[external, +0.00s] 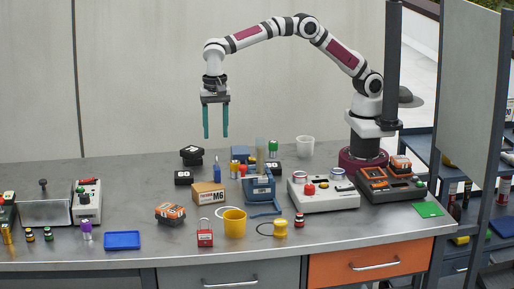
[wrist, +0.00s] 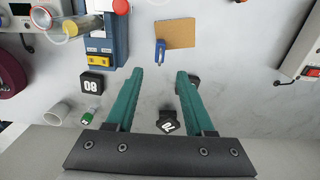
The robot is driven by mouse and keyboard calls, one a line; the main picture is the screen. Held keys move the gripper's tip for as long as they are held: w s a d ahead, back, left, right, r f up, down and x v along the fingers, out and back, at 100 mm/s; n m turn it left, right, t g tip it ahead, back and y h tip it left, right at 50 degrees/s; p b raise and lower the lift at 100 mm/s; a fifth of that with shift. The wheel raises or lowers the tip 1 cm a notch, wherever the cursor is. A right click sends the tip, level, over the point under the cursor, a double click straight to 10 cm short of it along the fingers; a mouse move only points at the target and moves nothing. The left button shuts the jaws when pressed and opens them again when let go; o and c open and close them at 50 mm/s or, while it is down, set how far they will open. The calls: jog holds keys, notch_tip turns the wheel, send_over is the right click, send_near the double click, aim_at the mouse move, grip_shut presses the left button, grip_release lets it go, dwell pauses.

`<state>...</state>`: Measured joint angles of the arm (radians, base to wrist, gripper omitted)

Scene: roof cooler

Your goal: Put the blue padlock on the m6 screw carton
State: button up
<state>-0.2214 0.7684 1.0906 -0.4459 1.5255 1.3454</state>
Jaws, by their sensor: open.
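The blue padlock (external: 217,172) stands upright just behind the m6 screw carton (external: 208,194), towards its right end. In the wrist view the padlock (wrist: 160,53) overlaps the edge of the plain brown carton (wrist: 176,33); I cannot tell whether they touch. My gripper (external: 215,135) is open and empty, pointing down, high above the bench over the padlock's area. In the wrist view the padlock shows just beyond the gap between my teal fingertips (wrist: 160,72).
Black weights (external: 183,177) stand left of the padlock. A blue device (external: 258,188) stands right of the carton. The bench is clear at the back left.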

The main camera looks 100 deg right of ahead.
jog(key=s+d+r+n, duration=0.4)
jog(key=s+r, duration=0.3)
jog(key=s, duration=0.4)
jog(key=s+d+f+n+y, duration=0.1)
jog(key=s+n, duration=0.3)
jog(key=s, duration=0.9)
jog(key=s+d+f+n, duration=0.2)
jog(key=s+n, duration=0.2)
jog(key=s, duration=0.8)
jog(key=shift+s+d+y, duration=0.35)
jog(key=shift+y, duration=0.05)
jog(key=shift+o, duration=0.5)
